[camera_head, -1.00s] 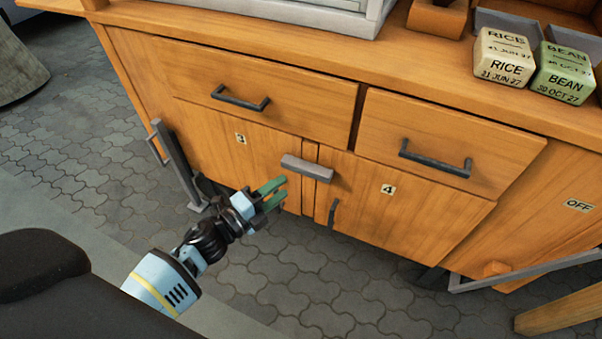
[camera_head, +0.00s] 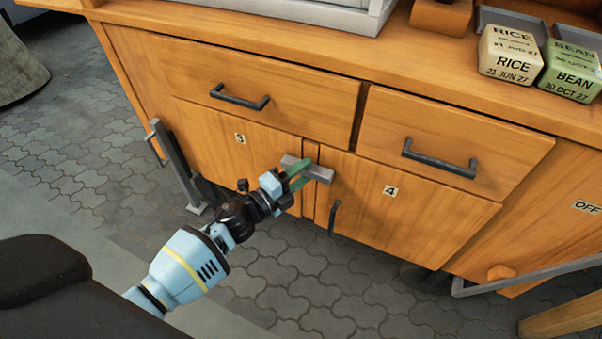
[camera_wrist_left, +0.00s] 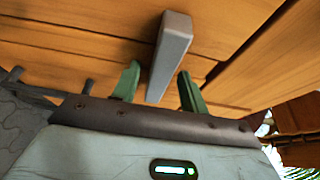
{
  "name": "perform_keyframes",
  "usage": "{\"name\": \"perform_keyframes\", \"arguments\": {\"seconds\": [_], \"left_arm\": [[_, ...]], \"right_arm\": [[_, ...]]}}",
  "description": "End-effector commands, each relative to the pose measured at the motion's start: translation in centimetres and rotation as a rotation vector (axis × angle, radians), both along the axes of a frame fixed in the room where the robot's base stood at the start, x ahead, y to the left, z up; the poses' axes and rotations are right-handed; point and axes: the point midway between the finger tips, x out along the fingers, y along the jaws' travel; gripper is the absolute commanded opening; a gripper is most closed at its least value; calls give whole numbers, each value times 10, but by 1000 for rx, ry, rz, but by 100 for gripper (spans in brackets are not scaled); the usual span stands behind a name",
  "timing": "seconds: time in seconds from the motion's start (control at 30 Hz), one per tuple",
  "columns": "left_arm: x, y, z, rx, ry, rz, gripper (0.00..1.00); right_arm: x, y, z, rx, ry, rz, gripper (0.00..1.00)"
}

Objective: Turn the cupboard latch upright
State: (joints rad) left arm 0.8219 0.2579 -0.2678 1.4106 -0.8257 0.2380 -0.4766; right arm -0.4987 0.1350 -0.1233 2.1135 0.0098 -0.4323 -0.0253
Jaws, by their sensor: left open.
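The cupboard latch (camera_head: 319,173) is a grey bar lying crosswise, close to level, over the gap between cupboard doors 3 (camera_head: 225,141) and 4 (camera_head: 398,200). My left gripper (camera_head: 298,175) is open at the latch's left part, its green fingers partly covering it in the head view. In the left wrist view the latch (camera_wrist_left: 171,50) reaches down between the two spread green fingers (camera_wrist_left: 158,88). A gap shows on the right side; the left finger is close to the bar, and I cannot tell whether they touch. My right gripper is not in view.
Drawer handles (camera_head: 240,97) and (camera_head: 438,158) stick out above the doors. A dark door handle (camera_head: 333,216) hangs below the latch. A grey metal bracket (camera_head: 176,165) stands at the left. The paved floor in front is clear.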

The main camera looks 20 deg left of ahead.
Motion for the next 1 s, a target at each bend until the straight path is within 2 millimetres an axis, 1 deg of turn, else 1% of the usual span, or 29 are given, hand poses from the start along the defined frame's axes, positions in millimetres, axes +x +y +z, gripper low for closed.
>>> {"name": "perform_keyframes", "arguments": {"seconds": [0.03, 0.3, 0.37, 0.67, 0.87, 1.0], "left_arm": [[0, 0, 0, 0, 0, 0, 42], [0, 0, 0, -1, 0, 0, 7], [0, 0, 0, -1, 0, 0, 0], [-1, 0, -2, -37, 3, 2, 0], [-1, 0, -4, -143, 8, 2, 0], [-1, 0, -6, -257, 13, 2, 0]], "right_arm": [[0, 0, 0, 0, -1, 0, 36], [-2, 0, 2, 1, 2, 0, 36], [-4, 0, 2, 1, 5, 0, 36], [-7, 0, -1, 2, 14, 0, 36], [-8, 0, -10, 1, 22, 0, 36], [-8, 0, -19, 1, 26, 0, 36]]}}
